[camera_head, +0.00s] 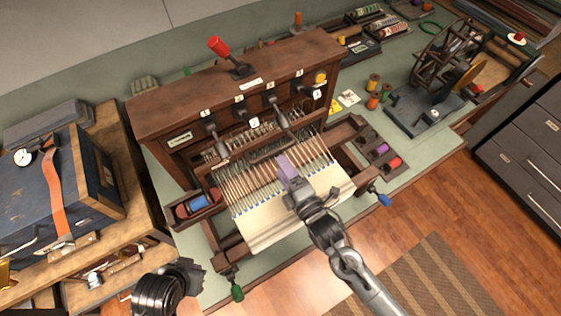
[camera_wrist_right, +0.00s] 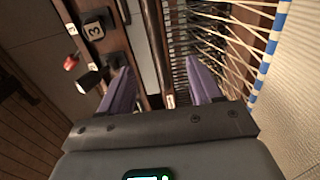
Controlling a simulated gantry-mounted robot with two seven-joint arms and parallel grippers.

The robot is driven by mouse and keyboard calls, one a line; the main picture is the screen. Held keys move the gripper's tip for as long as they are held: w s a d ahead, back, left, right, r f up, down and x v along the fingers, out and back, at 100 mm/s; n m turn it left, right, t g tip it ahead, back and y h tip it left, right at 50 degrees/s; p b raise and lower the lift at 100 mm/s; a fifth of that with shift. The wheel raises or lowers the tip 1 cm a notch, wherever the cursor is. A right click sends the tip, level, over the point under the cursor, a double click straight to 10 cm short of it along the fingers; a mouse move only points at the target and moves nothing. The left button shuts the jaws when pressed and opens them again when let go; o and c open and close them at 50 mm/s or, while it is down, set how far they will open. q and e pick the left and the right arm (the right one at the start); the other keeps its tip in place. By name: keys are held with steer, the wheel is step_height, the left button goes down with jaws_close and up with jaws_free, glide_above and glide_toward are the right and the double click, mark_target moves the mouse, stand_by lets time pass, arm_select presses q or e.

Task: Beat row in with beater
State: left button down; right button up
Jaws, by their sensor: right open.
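The table loom (camera_head: 235,85) stands on the green bench, with cream warp threads (camera_head: 262,182) running toward cream cloth (camera_head: 265,222) with a blue-dashed edge. The beater appears to be the dark wooden bar (camera_head: 270,150) across the warp; in the right wrist view a wooden bar (camera_wrist_right: 157,45) lies between the finger lines. My right gripper (camera_head: 287,165), with purple fingers, is above the warp near the cloth edge. It is open and empty in the right wrist view (camera_wrist_right: 160,80); contact with the bar cannot be told. My left arm's dark end (camera_head: 168,287) is at lower left, its fingers unclear.
Numbered levers (camera_head: 275,108) stick out from the loom front, close to the right gripper. A blue spool tray (camera_head: 198,203) is at left and a purple and red spool tray (camera_head: 378,155) at right. A spinning wheel (camera_head: 445,55) stands at far right.

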steer(key=p+v, duration=0.1)
steer(key=v, duration=0.3)
steer(key=shift+s+d+p, duration=0.1)
steer(key=shift+s+p, duration=0.05)
steer(key=shift+p, duration=0.25)
stand_by(0.5)
stand_by(0.6)
steer(key=s+d+f+m+g+h, duration=0.35)
steer(key=s+d+m+g, duration=0.25)
steer(key=s+d+m, duration=0.35)
steer(key=s+d+f+m+g+h, duration=0.2)
steer(key=s+d+m+g+h, duration=0.35)
steer(key=s+d+m, duration=0.4)
step_height(320, 180, up, 18)
steer(key=s+a+m+p, duration=0.1)
steer(key=m+p, duration=0.1)
steer(key=p, duration=1.5)
steer(key=shift+a+f+m+g+p, duration=0.2)
steer(key=shift+f+m+g+p, duration=0.05)
steer(key=shift+m+g+p, duration=0.15)
